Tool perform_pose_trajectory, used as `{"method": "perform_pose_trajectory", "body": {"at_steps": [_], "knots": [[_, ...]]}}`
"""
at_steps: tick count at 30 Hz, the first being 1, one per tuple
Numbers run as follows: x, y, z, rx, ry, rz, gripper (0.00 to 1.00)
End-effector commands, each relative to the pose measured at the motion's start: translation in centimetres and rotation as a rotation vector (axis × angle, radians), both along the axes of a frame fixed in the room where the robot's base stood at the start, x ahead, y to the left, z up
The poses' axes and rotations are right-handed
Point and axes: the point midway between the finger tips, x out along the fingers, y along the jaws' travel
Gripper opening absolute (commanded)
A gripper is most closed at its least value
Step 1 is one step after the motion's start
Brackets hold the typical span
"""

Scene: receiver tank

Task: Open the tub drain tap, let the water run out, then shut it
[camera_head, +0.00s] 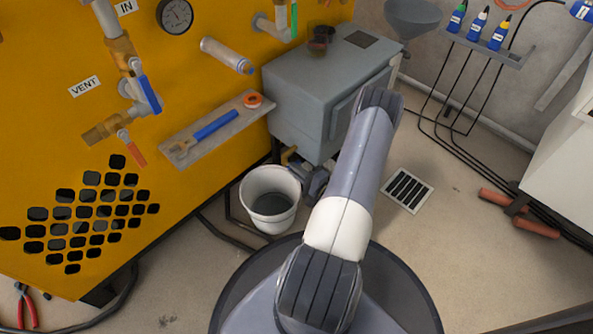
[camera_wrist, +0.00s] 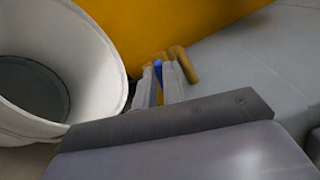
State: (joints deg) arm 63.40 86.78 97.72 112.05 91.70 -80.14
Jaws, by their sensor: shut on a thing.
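The grey tub (camera_head: 315,110) stands against the yellow machine. Its brass drain tap (camera_head: 289,153) sits low on the tub's near side, and its brass pipe (camera_wrist: 184,64) also shows in the wrist view. The tap's blue handle (camera_wrist: 158,69) is between the fingers of my gripper (camera_wrist: 161,80), which is shut on it. In the head view my gripper (camera_head: 314,178) is low beside the tub, partly hidden by my arm. A white bucket (camera_head: 262,181) stands on the floor left of my gripper, with a dark grey inside. I see no running stream, and the tap's outlet is hidden.
The bucket's wall (camera_wrist: 105,60) is close to my gripper in the wrist view. A shelf (camera_head: 215,130) with a blue-handled wrench (camera_head: 213,127) juts from the machine. A floor drain grate (camera_head: 408,189) lies right of my arm. Dark hoses run along the floor.

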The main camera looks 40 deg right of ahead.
Motion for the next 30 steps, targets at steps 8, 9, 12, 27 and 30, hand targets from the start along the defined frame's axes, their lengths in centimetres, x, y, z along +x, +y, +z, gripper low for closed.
{"method": "perform_pose_trajectory", "body": {"at_steps": [8, 9, 12, 27, 30], "knots": [[-0.03, 0.06, -0.08, -0.168, -0.011, 0.000, 0.00], [-0.03, 0.06, -0.08, -0.185, -0.013, 0.000, 0.00], [-0.03, 0.05, -0.09, -0.218, -0.015, 0.000, 0.00], [-0.03, 0.05, -0.10, -0.259, -0.018, 0.000, 0.00], [-0.03, 0.06, -0.11, -0.259, -0.018, 0.000, 0.00]]}}
